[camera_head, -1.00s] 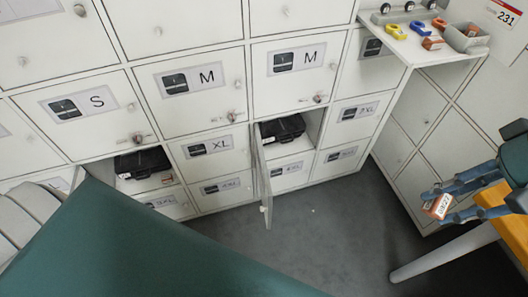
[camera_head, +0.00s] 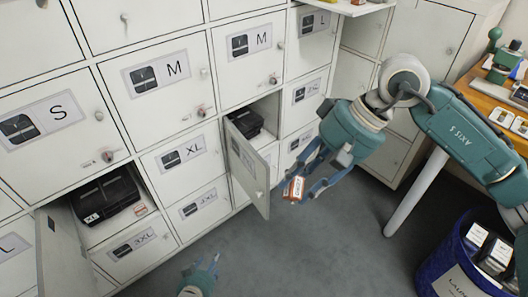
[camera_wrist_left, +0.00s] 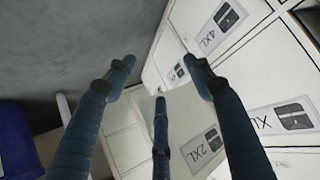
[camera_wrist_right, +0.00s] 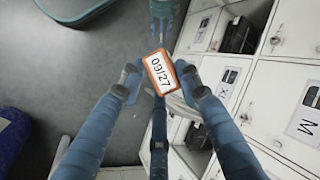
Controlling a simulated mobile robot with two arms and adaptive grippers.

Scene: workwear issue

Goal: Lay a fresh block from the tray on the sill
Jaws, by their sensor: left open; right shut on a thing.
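My right gripper (camera_head: 298,187) is shut on an orange-edged block (camera_head: 293,190) with a white label. It holds the block in the air in front of the open middle locker door. My left gripper (camera_head: 211,262) is low at the bottom of the head view, open and empty. Two open lockers show: the left one (camera_head: 118,232) with a black case and a small red-and-white item at its front edge, the middle one with another case. The tray is not in view.
The middle locker door (camera_head: 249,170) stands open close to the right gripper. Another door (camera_head: 62,255) stands open at lower left. A blue bin (camera_head: 450,245) and an orange-topped bench (camera_head: 490,90) are at right. The grey floor between is clear.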

